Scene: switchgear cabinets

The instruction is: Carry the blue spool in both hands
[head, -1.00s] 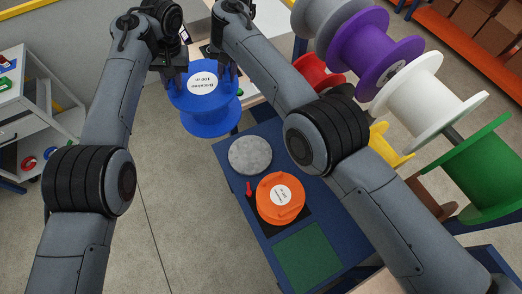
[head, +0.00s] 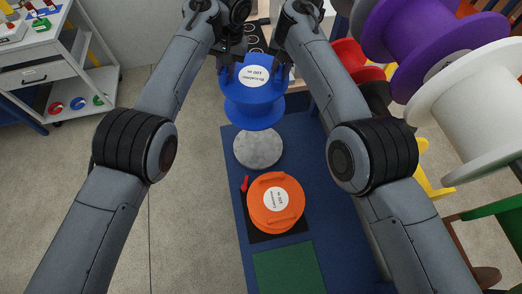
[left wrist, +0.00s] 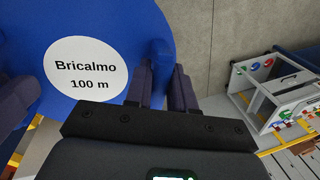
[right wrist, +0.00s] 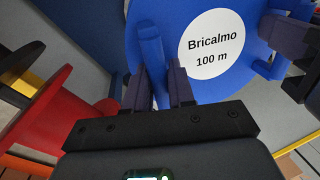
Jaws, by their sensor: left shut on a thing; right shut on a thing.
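The blue spool (head: 253,100) hangs between my two grippers in the head view, its white "Bricalmo 100 m" label facing up. My left gripper (head: 226,68) is shut on its left side and my right gripper (head: 287,66) on its right side. In the left wrist view the spool (left wrist: 115,18) fills the upper left, with the left fingers (left wrist: 162,85) around a raised blue part at its rim. In the right wrist view the right fingers (right wrist: 165,85) close around a similar raised part of the spool (right wrist: 200,88). Its underside is hidden.
Below the spool is a blue table (head: 236,180) with a grey disc (head: 258,149), an orange spool (head: 262,215) and a green square (head: 288,270). Purple (head: 440,50) and white (head: 475,110) spools hang at the right. A white cart (head: 60,75) stands at the left.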

